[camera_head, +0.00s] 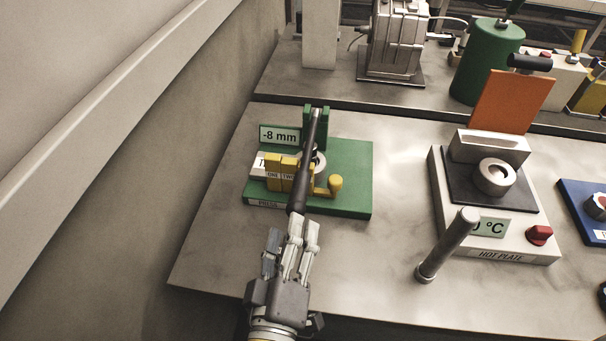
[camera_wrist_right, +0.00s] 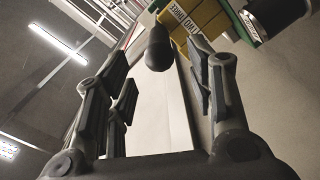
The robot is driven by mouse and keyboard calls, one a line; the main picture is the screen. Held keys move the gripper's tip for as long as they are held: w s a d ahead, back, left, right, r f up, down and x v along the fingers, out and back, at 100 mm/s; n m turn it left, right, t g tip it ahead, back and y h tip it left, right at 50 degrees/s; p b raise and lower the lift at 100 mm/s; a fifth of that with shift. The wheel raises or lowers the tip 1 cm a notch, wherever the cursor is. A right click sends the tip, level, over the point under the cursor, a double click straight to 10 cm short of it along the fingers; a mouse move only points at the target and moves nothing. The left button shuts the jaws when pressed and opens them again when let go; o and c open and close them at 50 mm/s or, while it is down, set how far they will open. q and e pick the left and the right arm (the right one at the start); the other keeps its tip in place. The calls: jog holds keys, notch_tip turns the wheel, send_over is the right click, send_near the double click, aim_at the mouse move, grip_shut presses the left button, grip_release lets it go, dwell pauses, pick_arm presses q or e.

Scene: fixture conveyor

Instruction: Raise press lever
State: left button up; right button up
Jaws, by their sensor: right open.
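The press (camera_head: 350,190) has a green base and stands on the left part of the metal table. Its long black lever (camera_head: 304,170) slants toward me across the press, over its yellow blocks. My right gripper (camera_head: 293,236) is at the near end of the lever, with its fingers apart. In the right wrist view the rounded black lever end (camera_wrist_right: 158,50) shows just beyond and between the open fingers (camera_wrist_right: 163,88). I cannot tell whether a finger touches it. The press display reads -8 mm. My left gripper is not in view.
A yellow knob (camera_head: 335,184) sticks out at the press's right front. To the right stands a hot plate (camera_head: 545,245) with a red knob, and a grey upright rod (camera_head: 447,247) in front of it. The bare table (camera_head: 390,265) between them is free. A wall borders the left.

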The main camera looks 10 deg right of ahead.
aim_at(300, 192)
jog(key=p+x, duration=0.1)
jog(key=x, duration=0.7)
jog(key=shift+r, duration=0.1)
jog(key=shift+w+d, duration=0.15)
jog(key=shift+w, duration=0.25)
jog(key=shift+w+d, duration=0.1)
jog(key=shift+w, duration=0.25)
jog(key=c, duration=0.5)
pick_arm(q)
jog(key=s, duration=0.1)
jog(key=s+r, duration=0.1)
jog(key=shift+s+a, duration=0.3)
pick_arm(e)
grip_shut()
